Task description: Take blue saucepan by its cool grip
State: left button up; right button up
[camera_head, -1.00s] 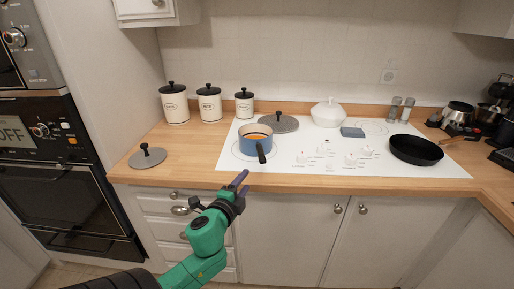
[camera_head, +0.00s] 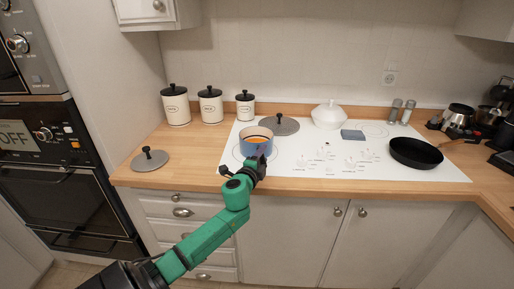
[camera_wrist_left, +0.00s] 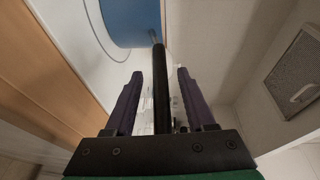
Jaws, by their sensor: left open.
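The blue saucepan (camera_head: 252,144) stands on the left part of the white cooktop, with something orange inside. In the left wrist view the pan's blue side (camera_wrist_left: 130,22) shows at the top. Its black handle (camera_wrist_left: 160,85) runs down between the two purple fingers of my left gripper (camera_wrist_left: 161,90). The fingers are apart, one on each side of the handle, with gaps visible. In the head view my left gripper (camera_head: 259,160) is at the front of the pan and hides most of the handle. My right gripper is not in view.
The white cooktop (camera_head: 300,165) also holds a black frying pan (camera_head: 415,152) at right and a grey lid (camera_head: 279,125) behind the saucepan. Another grey lid (camera_head: 149,160) lies on the wooden counter at left. Several white canisters stand behind.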

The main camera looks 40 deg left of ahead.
pick_arm(q)
jog(key=shift+s+r, duration=0.1)
jog(key=shift+s, duration=0.05)
jog(key=c, duration=0.4)
grip_shut()
dwell(0.7)
